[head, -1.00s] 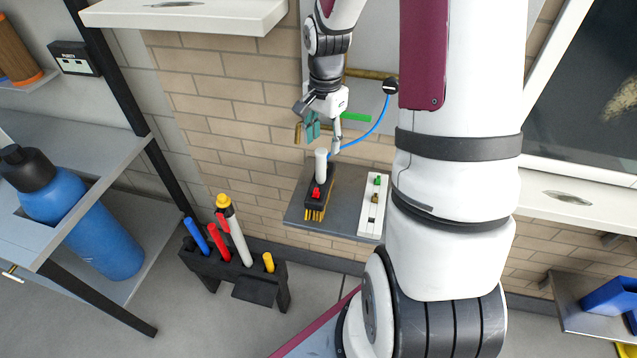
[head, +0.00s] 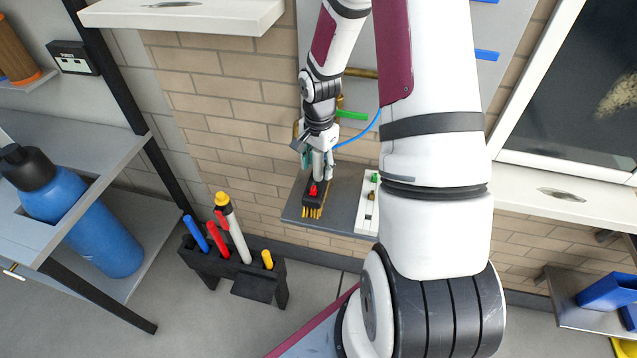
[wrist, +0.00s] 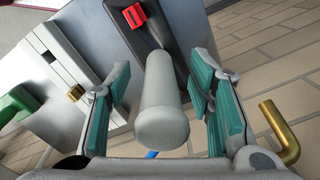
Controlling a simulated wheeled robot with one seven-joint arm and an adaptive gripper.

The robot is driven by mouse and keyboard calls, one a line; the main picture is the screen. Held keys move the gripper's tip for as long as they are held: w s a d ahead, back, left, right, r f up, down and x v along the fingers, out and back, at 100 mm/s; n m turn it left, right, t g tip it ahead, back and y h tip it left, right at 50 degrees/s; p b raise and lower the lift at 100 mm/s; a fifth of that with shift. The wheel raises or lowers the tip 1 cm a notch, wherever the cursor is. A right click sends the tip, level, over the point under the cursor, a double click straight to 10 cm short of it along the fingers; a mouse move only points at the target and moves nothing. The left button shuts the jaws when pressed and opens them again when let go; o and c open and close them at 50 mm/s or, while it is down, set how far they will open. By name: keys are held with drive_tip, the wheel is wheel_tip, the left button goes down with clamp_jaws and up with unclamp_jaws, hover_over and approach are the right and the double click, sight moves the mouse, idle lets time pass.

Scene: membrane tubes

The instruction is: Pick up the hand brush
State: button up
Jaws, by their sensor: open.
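The hand brush (head: 314,199) stands on a small grey shelf (head: 346,190) against the brick wall. It has a dark body, yellow bristles, a red part and a light grey upright handle. My gripper (head: 317,163) is lowered over the handle in the head view. In the wrist view the handle (wrist: 162,105) lies between the two teal-padded fingers of my gripper (wrist: 163,98). The fingers are open, with a visible gap on each side of the handle. The bristles are hidden in the wrist view.
A white strip with small fittings (head: 367,205) sits right of the brush. A bent brass pipe (wrist: 284,135) is close to the right finger in the wrist view. A black rack (head: 232,262) with coloured tools stands lower left.

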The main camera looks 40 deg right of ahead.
clamp_jaws()
drive_tip(key=shift+w+r, duration=0.1)
drive_tip(key=shift+r, duration=0.05)
drive_tip(key=shift+r, duration=0.25)
wheel_tip(320, 180, up, 9)
drive_tip(key=shift+r+b, duration=0.2)
drive_tip(key=shift+b, duration=0.1)
idle(0.3)
